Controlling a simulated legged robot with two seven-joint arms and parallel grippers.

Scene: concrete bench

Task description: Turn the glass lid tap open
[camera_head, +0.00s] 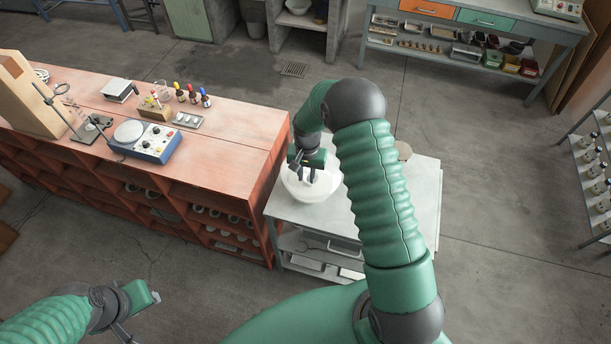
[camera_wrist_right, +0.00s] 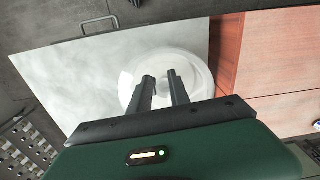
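A round, whitish, see-through glass vessel with its lid (camera_head: 331,188) stands on a grey-topped cart (camera_head: 400,205). It also shows in the right wrist view (camera_wrist_right: 194,70). I cannot make out the tap on the lid; the fingers cover the middle of the glass. My right gripper (camera_head: 310,176) points down over the lid. In the right wrist view its two dark fingers (camera_wrist_right: 160,78) stand apart, with pale glass showing between them. Whether they touch the lid I cannot tell. My left gripper (camera_head: 145,305) hangs at the lower left, away from everything, its fingers unclear.
A reddish bench (camera_head: 235,130) stands left of the cart, with a blue-sided device (camera_head: 150,140), dropper bottles (camera_head: 193,94) and a metal stand (camera_head: 62,103). A bottle rack (camera_head: 590,165) is at the right edge. Concrete floor is clear right of the cart.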

